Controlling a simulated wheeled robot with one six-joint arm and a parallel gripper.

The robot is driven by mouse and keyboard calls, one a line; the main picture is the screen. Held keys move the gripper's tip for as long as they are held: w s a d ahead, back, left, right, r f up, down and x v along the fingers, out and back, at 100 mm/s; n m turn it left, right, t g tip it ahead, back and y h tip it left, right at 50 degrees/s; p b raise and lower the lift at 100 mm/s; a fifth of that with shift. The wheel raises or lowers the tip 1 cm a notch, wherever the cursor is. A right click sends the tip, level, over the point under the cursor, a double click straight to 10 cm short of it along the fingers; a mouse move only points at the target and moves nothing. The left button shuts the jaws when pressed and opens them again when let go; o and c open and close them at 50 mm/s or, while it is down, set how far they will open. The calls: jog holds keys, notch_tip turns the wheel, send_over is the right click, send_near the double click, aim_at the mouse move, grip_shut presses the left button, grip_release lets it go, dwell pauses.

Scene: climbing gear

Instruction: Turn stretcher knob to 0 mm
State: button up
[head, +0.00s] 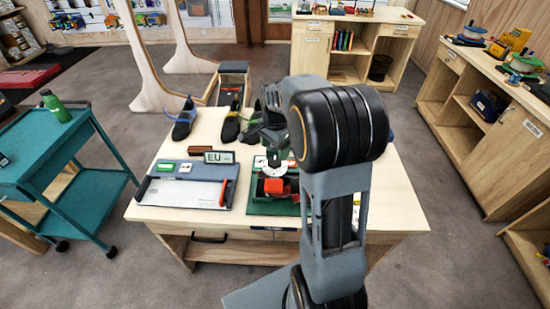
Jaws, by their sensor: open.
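A green board (258,207) lies on the near middle of the pale wooden bench. A red block-like part (273,187) sits on it with dark parts, likely the stretcher. A pale round disc (270,168) shows just above the red part; I cannot tell if it is the knob, and no mm scale is readable. My gripper (272,158) points down over this device, small and partly hidden by my own arm. It is open and holds nothing that I can see; contact with the device cannot be told.
On the bench (411,211), a grey measuring board (184,193) with a red handle and an EU sign (219,157) stand left of the device. Climbing shoes (183,121) stand along the back. A teal cart (75,199) is at left. Wooden shelves are at right.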

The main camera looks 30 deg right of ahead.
aim_at(275, 161)
jog(key=shift+f, duration=2.85)
jog(key=c, duration=0.9)
